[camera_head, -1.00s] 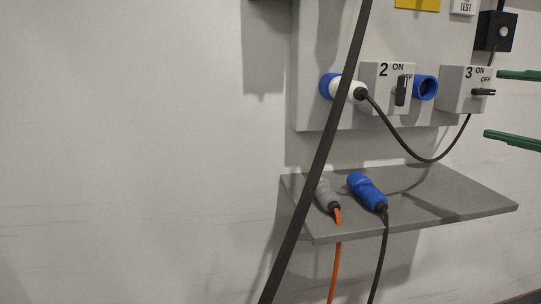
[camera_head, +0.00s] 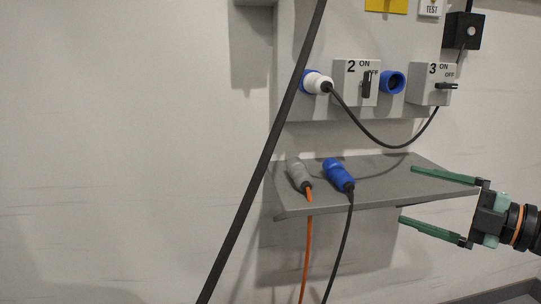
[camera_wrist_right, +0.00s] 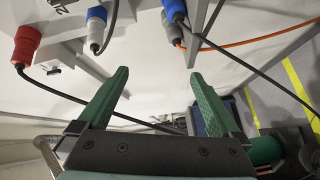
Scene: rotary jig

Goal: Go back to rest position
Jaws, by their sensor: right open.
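My right gripper (camera_head: 425,205) comes in from the right in the head view, beside the right part of the grey shelf. Its two green fingers are wide apart with nothing between them. In the right wrist view the open fingers (camera_wrist_right: 160,100) point toward the pale wall, and the gap between them is empty. My left gripper is not in view.
The grey shelf (camera_head: 390,188) holds a grey connector (camera_head: 298,174) with an orange cable and a blue connector (camera_head: 339,175). Above, a white plug (camera_head: 317,83) sits beside switch box 2 (camera_head: 350,95); switch box 3 (camera_head: 430,95) stands further right.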

